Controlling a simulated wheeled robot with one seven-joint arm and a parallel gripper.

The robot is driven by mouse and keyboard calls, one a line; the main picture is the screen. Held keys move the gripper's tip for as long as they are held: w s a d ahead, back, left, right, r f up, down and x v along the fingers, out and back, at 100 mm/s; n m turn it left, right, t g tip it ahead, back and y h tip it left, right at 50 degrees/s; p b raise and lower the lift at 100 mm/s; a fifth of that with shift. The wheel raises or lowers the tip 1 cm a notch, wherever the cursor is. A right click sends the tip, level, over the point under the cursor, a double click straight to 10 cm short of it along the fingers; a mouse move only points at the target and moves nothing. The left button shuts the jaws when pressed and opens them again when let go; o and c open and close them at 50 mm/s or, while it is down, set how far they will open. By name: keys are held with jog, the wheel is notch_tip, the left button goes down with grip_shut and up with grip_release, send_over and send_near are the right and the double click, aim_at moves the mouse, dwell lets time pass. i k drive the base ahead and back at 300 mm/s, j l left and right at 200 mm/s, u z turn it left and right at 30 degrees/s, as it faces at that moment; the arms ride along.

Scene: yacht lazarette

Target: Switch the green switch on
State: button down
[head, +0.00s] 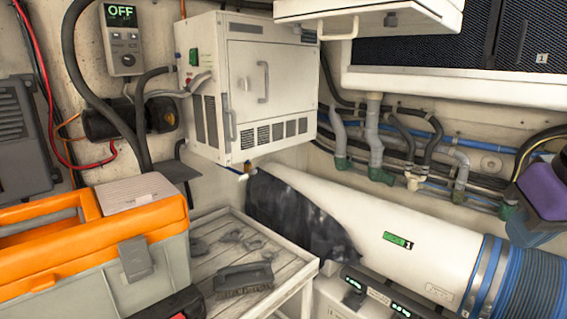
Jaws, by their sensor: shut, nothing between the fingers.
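A small green switch (193,57) appears on the left side face of the white cabinet (243,95), near its upper edge. It is too small to tell which way it is set. A small red part (188,81) sits just below it. A grey control box (122,38) on the wall to the left has a lit display (120,12) reading OFF. I cannot tell from this view whether that display belongs to the switch. My gripper is not recognisable in this view.
An orange and grey toolbox (140,260) fills the lower left. A wooden bench (215,260) bears a brush (243,279). Hoses run left of the cabinet. A white duct (330,215) with a blue hose (520,280) lies right. A white hatch (375,12) overhangs above.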

aim_at(193, 52)
jog(key=k+j, duration=0.1)
jog(key=j, duration=0.3)
jog(key=k+j, duration=0.1)
jog(key=j, duration=0.3)
jog(key=k+j, duration=0.1)
jog(key=j, duration=0.35)
jog(key=k+j, duration=0.15)
jog(key=j, duration=0.25)
jog(key=i+l+u, duration=0.1)
jog(key=u, duration=0.9)
jog(key=i+l+u, duration=0.1)
jog(key=l+u, duration=0.4)
jog(key=l, duration=0.2)
jog(key=l+u, duration=0.5)
jog(key=l, duration=1.05)
jog(key=k, duration=0.05)
